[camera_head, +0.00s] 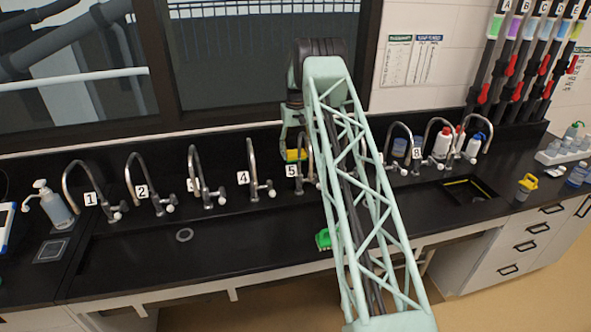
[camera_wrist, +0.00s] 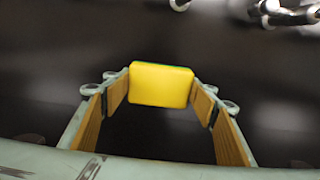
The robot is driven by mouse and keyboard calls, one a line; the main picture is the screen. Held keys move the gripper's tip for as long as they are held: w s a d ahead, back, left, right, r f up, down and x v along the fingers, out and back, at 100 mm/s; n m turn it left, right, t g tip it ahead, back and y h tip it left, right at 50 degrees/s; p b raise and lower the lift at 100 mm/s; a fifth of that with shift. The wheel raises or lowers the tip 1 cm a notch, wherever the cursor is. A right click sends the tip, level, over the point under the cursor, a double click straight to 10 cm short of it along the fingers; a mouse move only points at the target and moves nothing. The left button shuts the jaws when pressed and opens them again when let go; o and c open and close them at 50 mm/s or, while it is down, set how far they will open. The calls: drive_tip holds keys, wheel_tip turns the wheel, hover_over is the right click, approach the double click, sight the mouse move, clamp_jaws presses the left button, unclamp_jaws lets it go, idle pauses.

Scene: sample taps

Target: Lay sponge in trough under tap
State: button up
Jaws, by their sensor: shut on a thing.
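My gripper (camera_head: 294,140) is near tap 5, in front of the dark back wall of the sink. It is shut on a yellow sponge (camera_head: 295,155), and the sponge also shows between the padded fingers in the wrist view (camera_wrist: 161,85). A thin green edge shows along the sponge's top there. The dark trough (camera_head: 130,250) runs below the row of curved metal taps. Tap 5 (camera_head: 308,160) stands right beside the gripper. Numbered tags mark taps 1 (camera_head: 90,199), 2 (camera_head: 142,191), 4 (camera_head: 243,178) and 8 (camera_head: 417,153). My arm hides the taps between 5 and 8.
A green brush-like object (camera_head: 323,239) lies at the trough's front edge beside my arm. A soap dispenser (camera_head: 52,205) stands at the left. Bottles (camera_head: 473,147) and a yellow-topped container (camera_head: 526,186) stand at the right. A drain (camera_head: 184,235) lies in the open left trough.

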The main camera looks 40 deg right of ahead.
sight(296, 152)
drive_tip(key=shift+f+p, duration=0.3)
drive_tip(key=shift+f, duration=2.1)
drive_tip(key=shift+f, duration=0.1)
drive_tip(key=shift+f+p, duration=0.3)
drive_tip(key=shift+f, duration=1.5)
drive_tip(key=shift+f, duration=0.15)
drive_tip(key=o, duration=0.8)
drive_tip(key=shift+o, duration=0.2)
drive_tip(key=shift+r+b, duration=0.85)
drive_tip(key=shift+r, duration=5.3)
